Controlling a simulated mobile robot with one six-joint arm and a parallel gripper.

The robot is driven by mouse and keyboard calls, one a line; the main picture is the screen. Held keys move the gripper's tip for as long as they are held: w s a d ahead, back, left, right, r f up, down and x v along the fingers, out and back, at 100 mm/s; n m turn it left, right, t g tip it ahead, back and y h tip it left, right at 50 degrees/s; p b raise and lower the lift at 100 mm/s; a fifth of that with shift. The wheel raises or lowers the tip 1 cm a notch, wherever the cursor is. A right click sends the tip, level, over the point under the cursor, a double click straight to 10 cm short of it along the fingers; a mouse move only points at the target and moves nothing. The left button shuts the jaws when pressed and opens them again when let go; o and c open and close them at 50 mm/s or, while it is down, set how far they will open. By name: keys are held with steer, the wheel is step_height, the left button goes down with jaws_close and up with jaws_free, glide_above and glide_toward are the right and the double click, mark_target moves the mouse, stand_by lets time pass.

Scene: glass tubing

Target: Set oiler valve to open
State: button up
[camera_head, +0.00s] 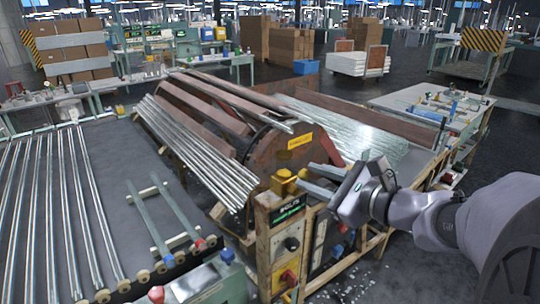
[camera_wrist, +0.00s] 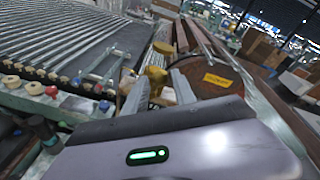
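In the wrist view the yellow valve (camera_wrist: 156,76) shows just beyond and between my fingertips. My gripper (camera_head: 304,178) comes in from the right with its two grey fingers apart and pointing at the valve. The fingers (camera_wrist: 160,88) look open and empty, with their tips close to the valve. I cannot tell whether they touch it. The valve's handle position is too small to read.
The post carries a green label (camera_head: 287,211), a dark knob (camera_head: 291,243) and a red-and-yellow switch (camera_head: 287,279). A rusty drum (camera_head: 255,165) with glass tubes stands behind. A rack of tubes (camera_head: 55,210) lies left, with red and blue knobs near its front edge.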

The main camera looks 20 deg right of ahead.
steer(key=p+v, duration=0.2)
steer(key=v, duration=1.2)
steer(key=shift+s+p, duration=0.35)
steer(key=shift+p, duration=0.05)
steer(key=shift+w, duration=0.1)
